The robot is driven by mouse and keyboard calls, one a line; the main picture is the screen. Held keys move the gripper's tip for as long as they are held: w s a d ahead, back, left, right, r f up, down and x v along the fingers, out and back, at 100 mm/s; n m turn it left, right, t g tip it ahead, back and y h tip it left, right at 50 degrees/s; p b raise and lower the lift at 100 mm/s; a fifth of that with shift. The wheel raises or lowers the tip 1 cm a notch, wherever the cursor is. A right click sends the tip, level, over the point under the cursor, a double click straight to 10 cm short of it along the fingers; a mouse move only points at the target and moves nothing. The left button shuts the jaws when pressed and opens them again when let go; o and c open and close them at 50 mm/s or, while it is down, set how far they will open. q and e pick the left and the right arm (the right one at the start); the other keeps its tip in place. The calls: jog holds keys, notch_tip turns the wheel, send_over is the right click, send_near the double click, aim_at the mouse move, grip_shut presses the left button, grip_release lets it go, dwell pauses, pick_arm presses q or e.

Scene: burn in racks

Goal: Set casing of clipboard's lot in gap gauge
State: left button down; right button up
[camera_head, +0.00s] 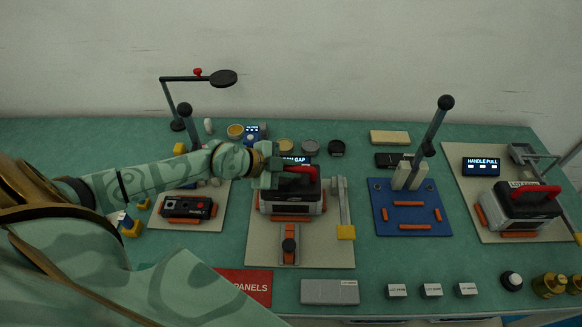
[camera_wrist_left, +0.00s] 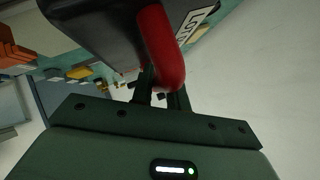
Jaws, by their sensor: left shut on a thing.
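My left gripper (camera_head: 270,172) is shut on the red handle (camera_head: 301,171) of a casing with a black top and pale grey lower body (camera_head: 292,206). The casing is upright over the beige plate of the gap gauge (camera_head: 262,250), between orange pads; I cannot tell whether it rests fully on the plate. The gauge's display, partly hidden, reads "...AM GAP". In the left wrist view the fingers (camera_wrist_left: 165,98) close on the red handle (camera_wrist_left: 163,50), beside a white "LOT" label (camera_wrist_left: 194,24). My right gripper is out of view. No clipboard is clearly visible.
A second red-handled casing (camera_head: 515,206) sits at the "HANDLE PULL" station on the right. A blue board (camera_head: 412,226) with orange strips and a tall lever (camera_head: 435,125) stands between. A dark device (camera_head: 187,207) lies on the left plate. A grey block (camera_head: 330,292) and small labelled blocks line the front.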

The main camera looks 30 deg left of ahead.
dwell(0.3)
pick_arm(q)
jog(key=c, duration=1.3)
grip_release()
jog(key=shift+s+f, duration=0.1)
jog(key=p+v, duration=0.4)
jog(key=v, duration=1.2)
jog(key=shift+p, duration=0.3)
jog(key=shift+a, duration=0.1)
